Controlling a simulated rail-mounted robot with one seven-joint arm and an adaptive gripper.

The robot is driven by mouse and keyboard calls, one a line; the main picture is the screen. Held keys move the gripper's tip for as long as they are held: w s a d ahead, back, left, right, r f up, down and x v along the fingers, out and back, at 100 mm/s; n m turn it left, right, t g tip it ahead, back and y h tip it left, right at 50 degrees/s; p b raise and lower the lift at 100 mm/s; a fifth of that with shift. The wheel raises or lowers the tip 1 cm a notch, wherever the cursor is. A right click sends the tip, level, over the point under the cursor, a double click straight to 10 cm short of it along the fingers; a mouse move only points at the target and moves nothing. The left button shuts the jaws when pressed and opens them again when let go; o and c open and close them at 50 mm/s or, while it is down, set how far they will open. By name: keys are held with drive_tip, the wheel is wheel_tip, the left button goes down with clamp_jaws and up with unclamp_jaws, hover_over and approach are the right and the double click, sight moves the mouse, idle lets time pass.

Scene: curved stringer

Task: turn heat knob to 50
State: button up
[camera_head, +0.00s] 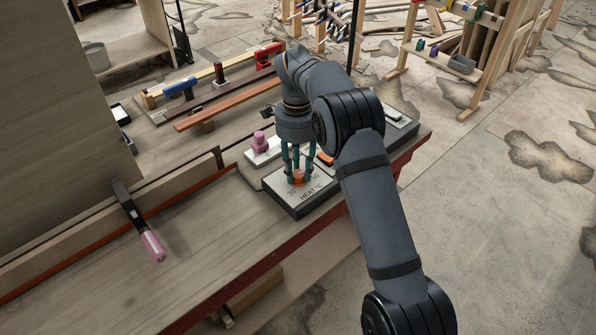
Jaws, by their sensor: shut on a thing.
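The heat knob (299,180) is orange and sits on a grey control box (312,203) marked "HEAT °C" near the front edge of the workbench. The dial numbers beside it are small and partly covered. My gripper (299,177) points down from above, and its teal fingers are shut on the heat knob. The fingers and my arm hide much of the knob, so I cannot tell which number it points to.
A pink knob (260,139) on a white plate stands just behind the box. A clamp with a pink handle (150,243) grips a board at left. Wood strips (229,103) and blue and red clamps lie farther back. The front left bench surface (200,255) is clear.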

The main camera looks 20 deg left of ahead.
sight(298, 171)
drive_tip(key=shift+m+b, duration=0.55)
drive_tip(key=shift+m, duration=1.05)
drive_tip(key=o, duration=1.1)
drive_tip(key=shift+o, duration=0.2)
drive_tip(key=shift+w+r, duration=0.15)
drive_tip(key=shift+r, duration=1.75)
drive_tip(key=shift+w+r, duration=0.1)
drive_tip(key=shift+r, duration=1.75)
drive_tip(key=shift+f, duration=0.15)
